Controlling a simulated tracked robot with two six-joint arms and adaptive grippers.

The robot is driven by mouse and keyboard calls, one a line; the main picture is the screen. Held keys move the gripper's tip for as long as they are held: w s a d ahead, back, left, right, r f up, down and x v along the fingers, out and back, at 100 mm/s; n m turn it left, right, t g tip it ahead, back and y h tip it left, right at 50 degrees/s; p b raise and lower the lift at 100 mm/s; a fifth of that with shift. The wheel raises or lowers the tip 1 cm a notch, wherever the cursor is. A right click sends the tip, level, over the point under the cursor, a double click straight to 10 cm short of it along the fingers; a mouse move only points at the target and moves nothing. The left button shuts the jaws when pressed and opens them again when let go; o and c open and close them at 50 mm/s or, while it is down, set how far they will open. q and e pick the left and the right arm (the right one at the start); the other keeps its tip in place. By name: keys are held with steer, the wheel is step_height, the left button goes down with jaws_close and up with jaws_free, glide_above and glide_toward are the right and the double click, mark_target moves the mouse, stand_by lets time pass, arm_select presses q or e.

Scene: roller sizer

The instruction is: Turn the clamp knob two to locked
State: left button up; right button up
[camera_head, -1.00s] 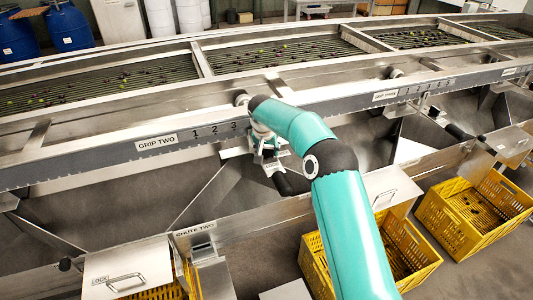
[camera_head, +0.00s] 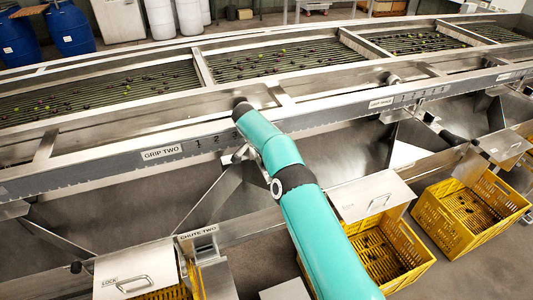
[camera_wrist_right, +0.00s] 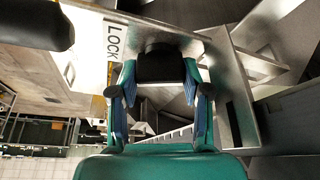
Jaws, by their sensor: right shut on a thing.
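My right gripper (camera_wrist_right: 160,100) shows in the right wrist view, with one teal and dark finger on each side of a black knob (camera_wrist_right: 160,67). The fingers are shut on this knob, which I take for clamp knob two. A white plate marked LOCK (camera_wrist_right: 113,42) is just left of it. In the head view my right arm reaches up to the rail near the GRIP TWO label (camera_head: 162,153). The arm hides the knob and my right gripper there. My left gripper is in neither view.
A scale rail (camera_head: 110,167) runs along the machine, with the roller bed behind it. Below are metal chutes, the CHUTE TWO label (camera_head: 198,232), a hinged cover marked LOCK (camera_head: 125,275) and yellow crates (camera_head: 460,240). A black rounded bar (camera_wrist_right: 35,22) fills the wrist view's upper left.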

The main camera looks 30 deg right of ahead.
steer(key=shift+a, duration=0.1)
stand_by(0.3)
steer(key=o, duration=1.2)
steer(key=shift+c, duration=0.2)
steer(key=shift+r, duration=0.1)
steer(key=v, duration=1.1)
steer(key=shift+a+r, duration=0.2)
steer(key=shift+r, duration=0.1)
steer(key=shift+c, duration=0.2)
